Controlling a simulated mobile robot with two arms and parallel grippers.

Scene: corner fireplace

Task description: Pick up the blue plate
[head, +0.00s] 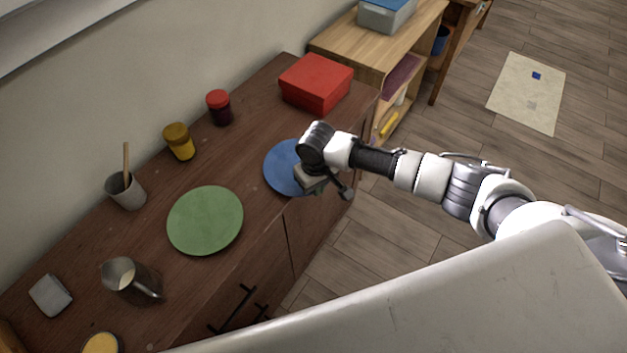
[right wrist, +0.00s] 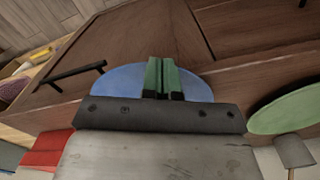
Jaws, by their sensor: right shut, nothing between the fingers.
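The blue plate (head: 279,170) lies on the brown cabinet top, near its front edge, in the head view. My right arm and wrist cover its right part. My right gripper (head: 318,187) is at the plate's right side, by the cabinet's front edge. In the right wrist view its green fingers (right wrist: 162,78) are together with nothing between them, and they overlap the blue plate (right wrist: 115,82). I cannot tell whether the fingers touch the plate. My left gripper is not in view.
A green plate (head: 205,220) lies left of the blue plate. A red box (head: 316,82), a red-lidded jar (head: 219,108), a yellow jar (head: 180,143), a cup (head: 126,191) and a metal pitcher (head: 131,278) stand on the cabinet (head: 257,245). Open floor lies to the right.

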